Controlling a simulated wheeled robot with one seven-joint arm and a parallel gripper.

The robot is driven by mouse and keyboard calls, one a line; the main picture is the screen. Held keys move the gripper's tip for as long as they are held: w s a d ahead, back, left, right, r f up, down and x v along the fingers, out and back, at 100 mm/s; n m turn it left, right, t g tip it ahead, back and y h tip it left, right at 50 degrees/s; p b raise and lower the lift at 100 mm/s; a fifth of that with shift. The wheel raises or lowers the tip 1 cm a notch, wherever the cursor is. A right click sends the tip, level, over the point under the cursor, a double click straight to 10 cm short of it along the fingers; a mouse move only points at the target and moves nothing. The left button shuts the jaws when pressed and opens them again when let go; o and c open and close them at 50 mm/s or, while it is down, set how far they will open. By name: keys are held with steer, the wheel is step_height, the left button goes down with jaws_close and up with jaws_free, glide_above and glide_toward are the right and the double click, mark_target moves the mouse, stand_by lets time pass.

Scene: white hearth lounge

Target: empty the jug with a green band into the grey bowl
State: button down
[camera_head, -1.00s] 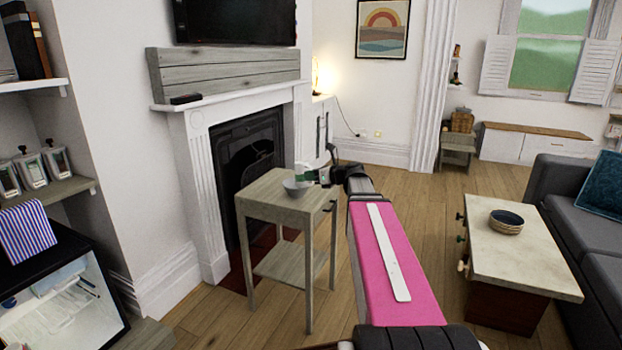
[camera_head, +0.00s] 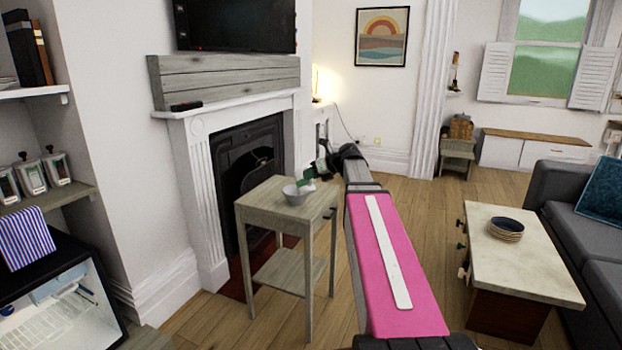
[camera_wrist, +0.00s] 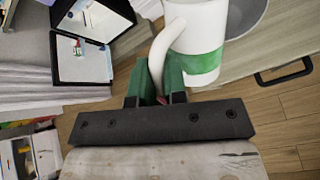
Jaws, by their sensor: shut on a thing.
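The white jug with a green band (camera_wrist: 203,62) is large in the wrist view. In the head view the jug (camera_head: 309,174) is small, tilted with its mouth toward the bowl. My gripper (camera_wrist: 157,88) is shut on the jug's handle, its green fingers on either side of it; it also shows in the head view (camera_head: 324,163). The grey bowl (camera_head: 296,196) stands on the small side table, just below and left of the jug. Part of the bowl (camera_wrist: 249,20) shows behind the jug in the wrist view. The contents of jug and bowl cannot be seen.
The grey wooden side table (camera_head: 270,211) stands before the fireplace (camera_head: 243,160). A coffee table (camera_head: 530,258) with stacked bowls (camera_head: 506,230) and a dark sofa (camera_head: 600,235) are at right. Open wooden floor lies between the tables.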

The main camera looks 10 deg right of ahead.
steer(key=shift+w+a+r+m+g+h, duration=0.15)
steer(key=shift+w+r+m+g+h, duration=0.25)
steer(key=shift+g, duration=0.3)
steer(key=shift+w+a+r+m+g+h, duration=0.1)
steer(key=shift+w+r+m+g+h, duration=0.2)
steer(key=shift+w+g, duration=0.3)
steer(key=shift+w+r+g, duration=0.1)
steer(key=shift+r+g, duration=0.05)
steer(key=shift+g, duration=0.25)
steer(key=shift+w+a+r, duration=0.1)
steer(key=shift+w+r, duration=0.15)
steer(key=shift+g, duration=0.3)
steer(key=shift+w+r+m+g+h, duration=0.25)
steer(key=shift+m+g+h, duration=0.05)
steer(key=shift+w+a+r, duration=0.1)
steer(key=shift+w+r, duration=0.1)
steer(key=shift+w, duration=0.05)
stand_by(0.4)
steer(key=shift+w+g, duration=0.1)
steer(key=shift+g, duration=0.2)
